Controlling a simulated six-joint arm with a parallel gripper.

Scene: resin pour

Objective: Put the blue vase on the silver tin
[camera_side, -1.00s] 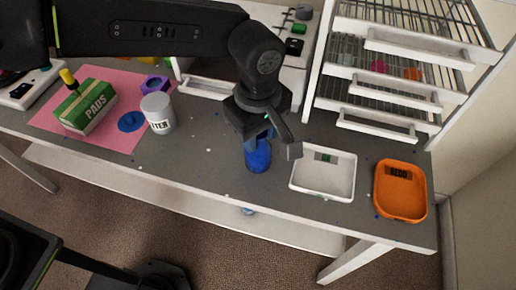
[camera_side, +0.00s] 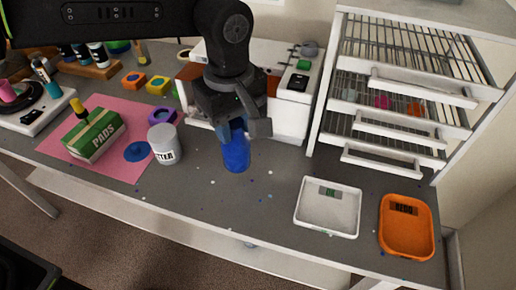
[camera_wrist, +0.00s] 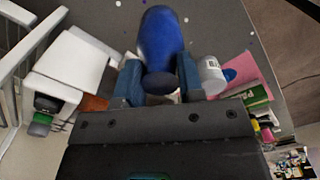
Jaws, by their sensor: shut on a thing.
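The blue vase (camera_side: 235,153) is held by my gripper (camera_side: 236,124), which is shut on its upper part. In the side view it hangs upright over the grey bench; I cannot tell exactly how far above the surface it is. In the wrist view the vase (camera_wrist: 161,40) sits between the two blue finger pads of my gripper (camera_wrist: 160,80). The silver tin (camera_side: 164,146), with a white label, stands upright to the left of the vase, apart from it. The tin (camera_wrist: 211,76) also shows right of the vase in the wrist view, partly hidden by my gripper.
A pink mat (camera_side: 119,168) left of the tin holds a green PADS box (camera_side: 93,136) and a blue disc (camera_side: 137,151). A white tray (camera_side: 328,232) and an orange tray (camera_side: 407,252) stand at the right. A white rack (camera_side: 385,165) rises behind them. The bench front is mostly clear.

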